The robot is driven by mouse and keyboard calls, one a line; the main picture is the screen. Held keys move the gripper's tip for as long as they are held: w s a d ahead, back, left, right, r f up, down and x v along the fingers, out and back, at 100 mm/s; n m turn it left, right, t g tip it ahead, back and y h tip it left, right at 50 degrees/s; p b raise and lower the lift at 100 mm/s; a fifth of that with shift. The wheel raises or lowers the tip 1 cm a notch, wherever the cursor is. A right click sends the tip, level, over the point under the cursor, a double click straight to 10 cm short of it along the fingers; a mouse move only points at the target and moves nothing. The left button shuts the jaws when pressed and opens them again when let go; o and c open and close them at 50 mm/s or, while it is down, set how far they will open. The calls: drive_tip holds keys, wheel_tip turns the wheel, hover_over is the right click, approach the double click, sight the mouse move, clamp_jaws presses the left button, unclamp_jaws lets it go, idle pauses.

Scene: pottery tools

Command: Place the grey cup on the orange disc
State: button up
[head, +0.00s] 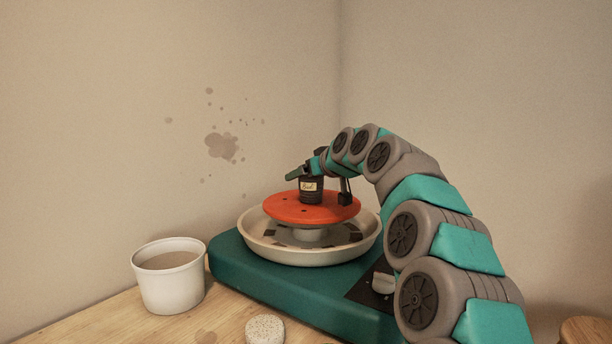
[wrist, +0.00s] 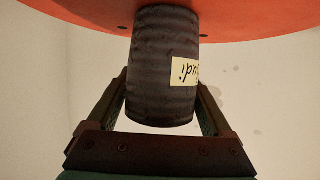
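The dark grey cup (head: 310,193) with a cream name label stands upright on the orange disc (head: 285,211). In the wrist view, which is upside down, the cup (wrist: 160,75) has its base against the disc (wrist: 255,15). My gripper (head: 297,173) is at the height of the cup's rim. In the wrist view the fingers (wrist: 160,85) are spread, one to each side of the cup, and look open. The cup hides the fingertips there, and I cannot tell whether a finger touches it.
A cream splash pan (head: 262,245) surrounds the disc on the teal wheel base (head: 300,290). A white tub (head: 168,288) stands at left on the wooden table (head: 105,322). A speckled round piece (head: 265,330) lies in front. Walls stand close behind.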

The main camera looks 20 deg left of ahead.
drive_tip(key=shift+o, duration=1)
drive_tip(key=shift+r, duration=0.2)
drive_tip(key=b+v, duration=0.1)
drive_tip(key=v, duration=1.1)
drive_tip(key=shift+f, duration=0.1)
drive_tip(key=shift+c, duration=0.4)
idle(0.9)
